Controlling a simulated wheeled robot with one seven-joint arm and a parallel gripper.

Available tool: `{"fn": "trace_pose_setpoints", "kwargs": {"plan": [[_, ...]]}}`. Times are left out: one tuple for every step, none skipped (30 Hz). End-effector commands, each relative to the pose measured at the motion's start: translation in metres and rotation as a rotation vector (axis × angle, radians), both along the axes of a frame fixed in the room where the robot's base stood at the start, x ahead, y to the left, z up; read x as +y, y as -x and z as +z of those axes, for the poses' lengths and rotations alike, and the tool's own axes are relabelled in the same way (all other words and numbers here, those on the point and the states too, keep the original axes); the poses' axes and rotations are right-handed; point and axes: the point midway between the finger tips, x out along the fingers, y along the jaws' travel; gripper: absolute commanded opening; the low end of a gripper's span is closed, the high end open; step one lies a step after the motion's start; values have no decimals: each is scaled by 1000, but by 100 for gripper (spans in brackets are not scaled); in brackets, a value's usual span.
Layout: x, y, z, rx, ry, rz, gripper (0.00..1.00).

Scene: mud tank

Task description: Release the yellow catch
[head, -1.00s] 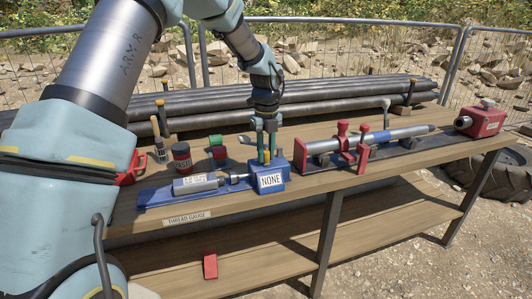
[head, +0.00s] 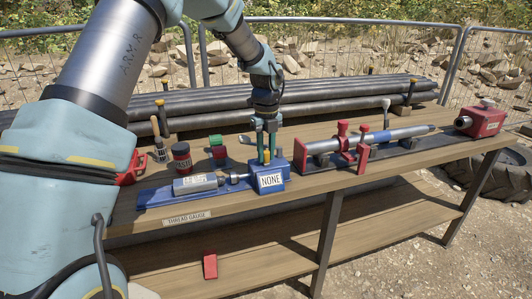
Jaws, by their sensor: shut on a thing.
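My gripper (head: 266,157) points straight down over the blue block (head: 270,181) marked NONE, at the right end of the thread gauge. Its fingers are close together at the block's top and shut on a thin yellow part between them, which looks like the yellow catch. The fingers hide most of it, and whether it is raised or down cannot be told. A silver cylinder (head: 195,184) with a white label lies on the gauge's blue base (head: 152,197), with a thin rod between it and the block.
A red paste jar (head: 182,158), a green-capped red piece (head: 217,150) and a brush (head: 157,135) stand behind the gauge. A red clamp stand (head: 345,147) holds a long silver tool to the right. Dark pipes (head: 340,95) lie behind the bench.

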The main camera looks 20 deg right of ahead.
Motion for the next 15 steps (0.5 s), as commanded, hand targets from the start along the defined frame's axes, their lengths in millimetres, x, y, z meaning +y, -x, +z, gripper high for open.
{"fn": "trace_pose_setpoints", "kwargs": {"plan": [[0,0,0,0,-1,0,0],[0,0,0,0,-1,0,0],[0,0,0,0,-1,0,0],[0,0,0,0,-1,0,0],[1,0,0,0,-1,0,0],[1,1,1,0,-1,0,0],[1,3,1,0,-1,-1,0],[1,6,1,0,-1,-1,0],[2,11,1,1,-2,0,0],[2,15,1,1,-2,0,0],[3,19,1,1,-2,-1,0],[4,24,1,0,-2,-1,0],[4,26,1,0,-2,-1,0],[4,28,1,0,-2,0,0],[4,29,0,1,-2,0,0]]}}
